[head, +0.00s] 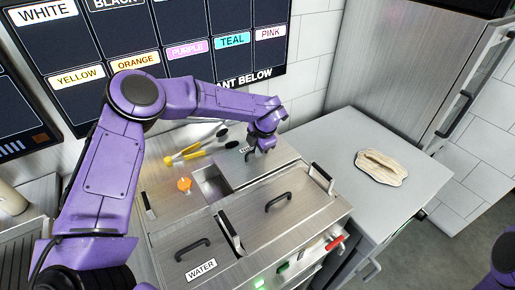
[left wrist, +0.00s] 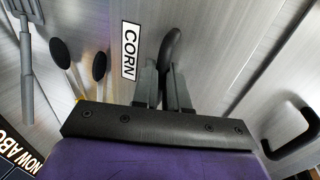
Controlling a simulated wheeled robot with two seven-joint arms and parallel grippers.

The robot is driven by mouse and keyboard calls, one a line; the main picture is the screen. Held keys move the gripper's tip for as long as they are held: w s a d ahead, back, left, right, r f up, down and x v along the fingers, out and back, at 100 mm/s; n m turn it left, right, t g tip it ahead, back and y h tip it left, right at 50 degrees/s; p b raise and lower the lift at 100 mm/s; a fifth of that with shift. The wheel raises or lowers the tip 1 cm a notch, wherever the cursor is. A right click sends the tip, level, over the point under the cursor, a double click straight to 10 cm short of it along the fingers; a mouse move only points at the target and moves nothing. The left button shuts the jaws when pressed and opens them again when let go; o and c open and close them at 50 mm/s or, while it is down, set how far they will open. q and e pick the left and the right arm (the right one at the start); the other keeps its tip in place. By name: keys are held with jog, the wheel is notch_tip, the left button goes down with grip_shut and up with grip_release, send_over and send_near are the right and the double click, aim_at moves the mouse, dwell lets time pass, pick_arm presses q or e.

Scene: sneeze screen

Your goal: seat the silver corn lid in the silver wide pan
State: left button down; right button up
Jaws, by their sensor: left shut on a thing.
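The silver corn lid (head: 268,168) is a flat metal plate with a black handle and a white CORN label. It lies at the back of the steel counter unit, beside and partly over an open rectangular well (head: 210,186), which looks like the silver wide pan. My left gripper (head: 263,147) is over the lid, shut on its handle. In the left wrist view the fingers (left wrist: 163,85) close around the black handle (left wrist: 172,48), and the label (left wrist: 129,50) is beside them. I cannot tell whether the lid touches the pan rim. My right gripper is out of view.
A WATER lid (head: 190,252) and another handled lid (head: 280,203) lie in front.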

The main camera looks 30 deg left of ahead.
aim_at(261, 161)
pick_arm(q)
jog(key=shift+f+b, duration=0.35)
jog(key=shift+f, duration=0.15)
dwell(0.4)
jog(key=c, duration=1.1)
grip_release()
jog(key=shift+r, duration=0.1)
jog(key=shift+p+v, duration=2.6)
jog(key=shift+v, duration=0.85)
jog(key=shift+s, duration=0.1)
